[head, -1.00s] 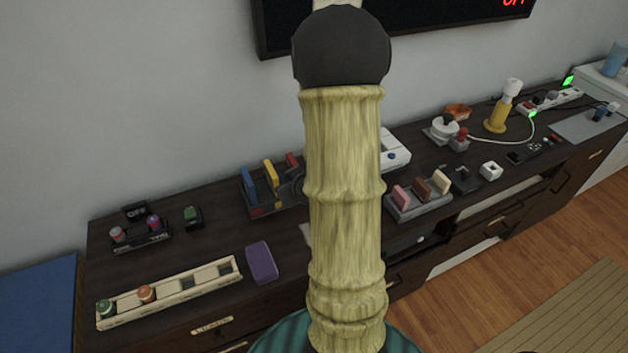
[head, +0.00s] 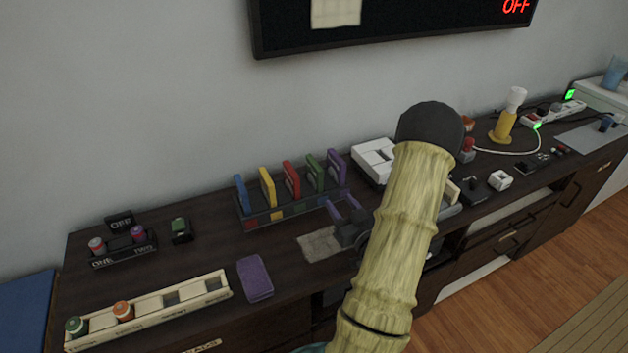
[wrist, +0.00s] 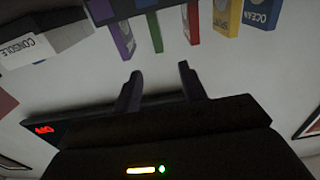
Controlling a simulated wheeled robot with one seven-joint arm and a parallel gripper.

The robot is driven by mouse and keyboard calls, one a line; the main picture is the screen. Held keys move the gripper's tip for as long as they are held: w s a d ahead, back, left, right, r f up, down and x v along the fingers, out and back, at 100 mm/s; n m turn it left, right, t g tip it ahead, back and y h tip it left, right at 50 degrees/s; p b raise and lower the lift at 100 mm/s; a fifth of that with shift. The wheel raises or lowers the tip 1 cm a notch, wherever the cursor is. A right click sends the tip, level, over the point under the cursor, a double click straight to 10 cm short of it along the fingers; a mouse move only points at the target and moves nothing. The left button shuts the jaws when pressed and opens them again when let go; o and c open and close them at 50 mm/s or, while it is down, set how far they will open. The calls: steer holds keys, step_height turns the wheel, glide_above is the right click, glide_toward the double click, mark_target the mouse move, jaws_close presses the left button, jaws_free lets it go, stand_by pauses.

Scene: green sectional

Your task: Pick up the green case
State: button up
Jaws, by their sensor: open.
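The green case (head: 315,173) stands upright in a dark rack (head: 262,219), between a red case (head: 291,179) and a purple case (head: 336,167). My gripper (head: 346,206) is open and empty, with purple fingers, in front of the rack's right end and apart from the cases.
Yellow (head: 267,187) and blue (head: 241,195) cases fill the rack's left side. A white console (head: 374,160) stands right of the rack. A purple block (head: 255,278) and a slotted tray (head: 205,292) lie in front, left of my arm. A wall screen (head: 400,22) hangs behind.

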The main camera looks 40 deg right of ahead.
mark_target(320, 176)
steer(key=p+x, duration=0.1)
steer(key=x, duration=1.1)
steer(key=shift+w+r, duration=0.1)
steer(key=shift+w, duration=0.05)
steer(key=shift+r+p+x, duration=0.2)
steer(key=shift+p+x, duration=0.05)
steer(key=shift+x, duration=1.05)
steer(key=shift+r+p+x, duration=0.2)
steer(key=shift+p+x, duration=0.05)
steer(key=shift+x, duration=1.05)
steer(key=shift+d, duration=0.1)
jaws_close()
